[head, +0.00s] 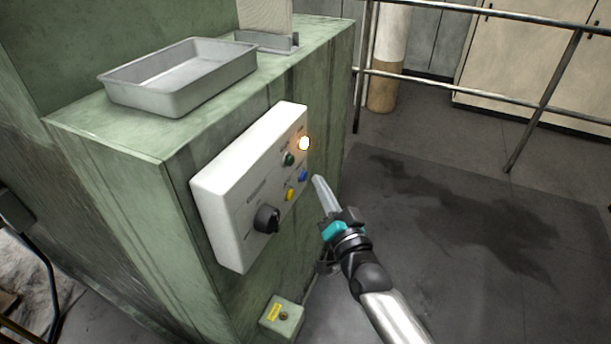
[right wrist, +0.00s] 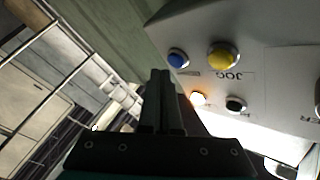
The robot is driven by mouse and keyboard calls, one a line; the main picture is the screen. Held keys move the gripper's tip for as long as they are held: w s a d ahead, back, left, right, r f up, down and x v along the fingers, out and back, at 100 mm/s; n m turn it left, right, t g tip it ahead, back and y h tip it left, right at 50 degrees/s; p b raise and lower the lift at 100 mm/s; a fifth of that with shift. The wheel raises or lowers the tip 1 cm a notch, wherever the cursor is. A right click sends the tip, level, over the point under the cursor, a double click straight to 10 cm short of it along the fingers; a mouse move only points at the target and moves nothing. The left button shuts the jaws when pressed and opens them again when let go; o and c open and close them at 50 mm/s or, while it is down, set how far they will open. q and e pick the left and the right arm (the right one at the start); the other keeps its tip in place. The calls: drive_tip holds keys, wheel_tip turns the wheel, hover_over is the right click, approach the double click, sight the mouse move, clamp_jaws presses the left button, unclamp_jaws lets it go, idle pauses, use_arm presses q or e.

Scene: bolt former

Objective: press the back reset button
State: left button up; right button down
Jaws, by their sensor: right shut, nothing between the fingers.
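The white control panel (head: 238,200) is fixed to the side of the green machine. It carries a blue button (head: 303,175), a yellow button (head: 290,194), a dark green button (head: 289,159), a lit lamp (head: 304,143) and a black rotary knob (head: 267,218). I cannot read which one is marked reset. My right gripper (head: 318,180) is shut and empty, with its tips just right of the blue button in the head view. In the right wrist view the fingertips (right wrist: 162,74) lie just below the blue button (right wrist: 178,58); contact cannot be told. My left gripper is out of view.
A grey metal tray (head: 180,76) sits on the green machine top (head: 110,130). A small green box with a yellow label (head: 282,316) is low on the machine's side. Metal railings (head: 450,84) and a pillar (head: 388,60) stand behind. The floor at right is open.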

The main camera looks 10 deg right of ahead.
drive_tip(key=shift+w+a, duration=0.1)
idle(0.7)
drive_tip(key=shift+w+a, duration=0.15)
drive_tip(key=shift+a, duration=0.15)
drive_tip(key=shift+w+a, duration=0.25)
drive_tip(key=shift+a, duration=0.1)
idle(0.7)
drive_tip(key=shift+d, duration=0.1)
drive_tip(key=shift+s+d+p, duration=0.3)
drive_tip(key=shift+s+d, duration=0.2)
drive_tip(key=shift+d, duration=0.1)
idle(0.3)
drive_tip(key=s+d, duration=0.2)
drive_tip(key=d+p, duration=0.1)
drive_tip(key=d, duration=0.1)
drive_tip(key=shift+s+d, duration=0.1)
drive_tip(key=shift+s, duration=0.3)
idle(0.5)
